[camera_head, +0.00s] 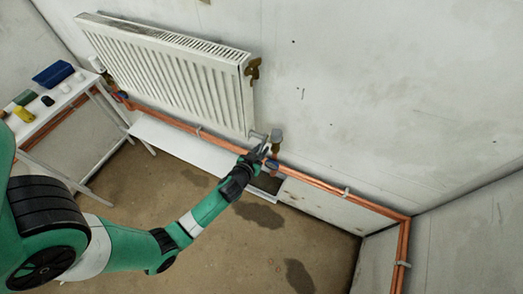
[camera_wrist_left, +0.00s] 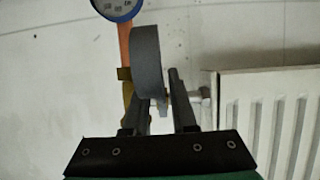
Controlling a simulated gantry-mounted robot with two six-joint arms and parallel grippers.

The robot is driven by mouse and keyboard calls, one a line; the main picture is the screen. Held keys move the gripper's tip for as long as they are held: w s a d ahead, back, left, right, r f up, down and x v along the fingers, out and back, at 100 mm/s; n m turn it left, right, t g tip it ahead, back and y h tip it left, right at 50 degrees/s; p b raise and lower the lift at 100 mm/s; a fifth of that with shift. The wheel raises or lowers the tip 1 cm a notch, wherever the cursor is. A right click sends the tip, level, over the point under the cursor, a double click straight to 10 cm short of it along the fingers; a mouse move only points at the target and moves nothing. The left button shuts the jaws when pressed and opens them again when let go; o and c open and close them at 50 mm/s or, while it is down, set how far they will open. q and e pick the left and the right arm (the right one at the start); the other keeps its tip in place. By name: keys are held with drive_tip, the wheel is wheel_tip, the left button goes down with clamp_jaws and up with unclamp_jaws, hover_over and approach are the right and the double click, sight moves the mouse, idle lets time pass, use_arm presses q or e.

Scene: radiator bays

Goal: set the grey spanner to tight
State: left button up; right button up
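The grey spanner (camera_head: 277,135) is at the valve by the radiator's lower right corner in the head view. In the left wrist view the grey spanner (camera_wrist_left: 147,62) is a broad, rounded grey piece. It stands upright and hides the tip of one finger. My left gripper (camera_head: 264,151) reaches up to the valve from below left. In the left wrist view the fingers of my left gripper (camera_wrist_left: 160,88) are apart, with a gap between them and the spanner's lower end near that gap. Whether a finger touches it is unclear. My right gripper is out of view.
The white radiator (camera_head: 165,65) hangs on the wall, with a brass valve (camera_head: 252,70) at its upper right. Copper pipes (camera_head: 330,187) run low along the wall. A blue-rimmed gauge (camera_wrist_left: 118,8) is close by. A white bench (camera_head: 50,105) holds a blue tray (camera_head: 53,73) and small items.

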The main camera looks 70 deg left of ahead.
use_arm(q)
drive_tip(key=shift+w+a, duration=0.1)
clamp_jaws()
idle(1.4)
